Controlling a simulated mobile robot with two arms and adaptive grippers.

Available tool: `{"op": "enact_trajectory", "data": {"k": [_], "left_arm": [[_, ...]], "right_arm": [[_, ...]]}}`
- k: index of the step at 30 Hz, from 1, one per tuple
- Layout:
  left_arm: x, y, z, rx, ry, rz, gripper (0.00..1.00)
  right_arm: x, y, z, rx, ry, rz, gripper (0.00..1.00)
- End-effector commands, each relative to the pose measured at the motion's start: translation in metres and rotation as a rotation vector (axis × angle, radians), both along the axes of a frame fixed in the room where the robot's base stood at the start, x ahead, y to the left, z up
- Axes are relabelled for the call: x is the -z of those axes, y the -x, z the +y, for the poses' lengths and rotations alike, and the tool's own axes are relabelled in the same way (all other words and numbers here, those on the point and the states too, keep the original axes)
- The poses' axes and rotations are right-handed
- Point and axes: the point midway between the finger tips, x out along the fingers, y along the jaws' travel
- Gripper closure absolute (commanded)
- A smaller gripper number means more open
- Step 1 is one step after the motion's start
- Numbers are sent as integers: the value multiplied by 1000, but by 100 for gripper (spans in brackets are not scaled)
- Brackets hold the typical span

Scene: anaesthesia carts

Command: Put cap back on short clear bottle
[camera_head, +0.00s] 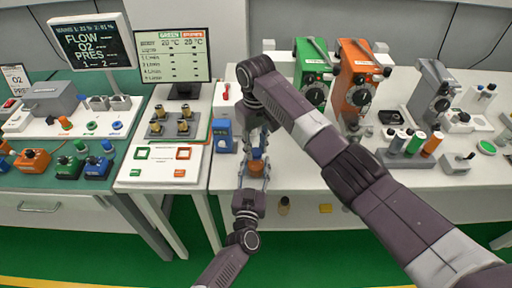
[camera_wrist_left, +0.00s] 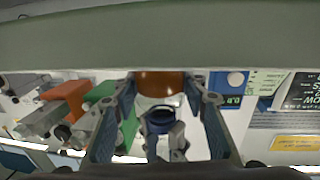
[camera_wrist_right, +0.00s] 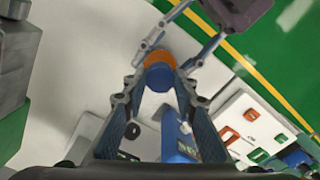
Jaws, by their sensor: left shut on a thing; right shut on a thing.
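The short clear bottle, seen with an orange lower part (camera_head: 256,167), is held between the fingers of my left gripper (camera_head: 254,183) over the table's front edge. In the left wrist view its orange part (camera_wrist_left: 160,83) sits between the fingertips, with a clear part beside it. My right gripper (camera_head: 256,148) reaches down from above, shut on the blue cap (camera_wrist_right: 160,76). The cap also shows in the left wrist view (camera_wrist_left: 160,122), in line with the bottle. In the right wrist view it overlaps the orange part. I cannot tell whether the cap touches the bottle.
A blue device (camera_head: 222,135) stands just left of the grippers. Green (camera_head: 313,75) and orange (camera_head: 358,85) vaporizers stand at the back right. The white tabletop (camera_head: 290,160) is bare right of the grippers.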

Motion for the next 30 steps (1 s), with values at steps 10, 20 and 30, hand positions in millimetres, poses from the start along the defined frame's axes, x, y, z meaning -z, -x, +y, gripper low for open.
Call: {"op": "enact_trajectory", "data": {"k": [10,20,30], "left_arm": [[1,1,0,1,-1,3,100],[1,1,0,1,-1,3,100],[2,1,0,1,-1,3,100]], "right_arm": [[0,0,2,737,-3,2,85],[0,0,3,1445,-3,2,85],[0,-1,1,1811,-2,-1,85]]}}
